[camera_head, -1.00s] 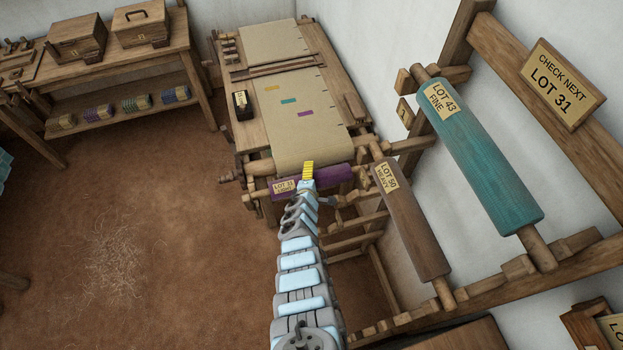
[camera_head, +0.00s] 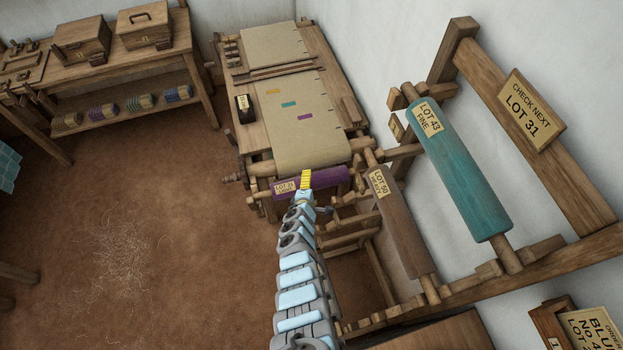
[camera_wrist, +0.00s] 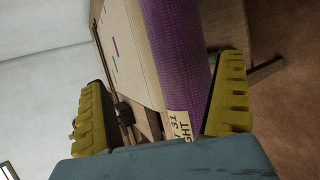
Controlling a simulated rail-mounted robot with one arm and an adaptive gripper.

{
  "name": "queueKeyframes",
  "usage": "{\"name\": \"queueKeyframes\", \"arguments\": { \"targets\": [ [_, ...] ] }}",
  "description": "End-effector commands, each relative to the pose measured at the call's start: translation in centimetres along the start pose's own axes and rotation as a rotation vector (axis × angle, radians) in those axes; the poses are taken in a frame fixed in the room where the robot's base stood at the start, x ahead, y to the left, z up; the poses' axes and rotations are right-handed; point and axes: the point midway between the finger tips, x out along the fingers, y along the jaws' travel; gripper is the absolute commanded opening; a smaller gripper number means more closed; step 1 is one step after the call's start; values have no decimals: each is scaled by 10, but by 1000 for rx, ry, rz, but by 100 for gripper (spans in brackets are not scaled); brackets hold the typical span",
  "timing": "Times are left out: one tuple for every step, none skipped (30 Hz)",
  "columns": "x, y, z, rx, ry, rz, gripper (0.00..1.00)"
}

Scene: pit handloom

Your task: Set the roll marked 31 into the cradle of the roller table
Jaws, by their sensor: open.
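The purple roll (camera_head: 328,182) lies level across the near end of the roller table (camera_head: 255,155). Its tag reads LOT 31. I cannot tell how its ends sit in the cradle, which is too small to make out. My gripper (camera_head: 305,180) is over the middle of the roll. In the wrist view, my gripper (camera_wrist: 163,70) is open, with one yellow finger on each side of the purple roll (camera_wrist: 182,50). The roll is nearer the right finger, and whether they touch is unclear. Part of its tag (camera_wrist: 179,125) shows near the palm.
A rack on the right holds a teal roll (camera_head: 455,175) tagged LOT 43 and a brown roll (camera_head: 403,230) tagged LOT 50. A wall sign (camera_head: 528,110) reads CHECK NEXT LOT 31. A bench (camera_head: 110,85) stands at the back left. The floor on the left is mostly clear.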

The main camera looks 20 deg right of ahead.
Motion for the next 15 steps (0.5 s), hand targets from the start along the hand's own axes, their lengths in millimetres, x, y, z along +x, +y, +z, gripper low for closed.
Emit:
{"name": "queueKeyframes", "arguments": {
  "targets": [
    [-9,3,0,-3,2,-2,100],
    [-12,3,0,-3,2,-2,100],
    [-16,3,0,-3,2,-2,100],
    [-20,3,0,-2,2,-2,100],
    [-23,3,0,-2,2,-2,100],
    [-27,3,0,-3,2,-2,100],
    [-30,3,0,-3,3,-2,100],
    [-34,3,0,-3,3,-2,100],
    [-38,2,0,-2,2,-2,100],
    [-41,2,0,-2,2,-2,100],
    [-44,2,0,-3,2,-1,100],
    [-47,3,0,-2,1,0,100],
    [-49,3,0,-1,1,0,100],
    [-51,3,0,-2,1,0,100],
    [-54,2,0,-2,1,0,100]
  ]
}}
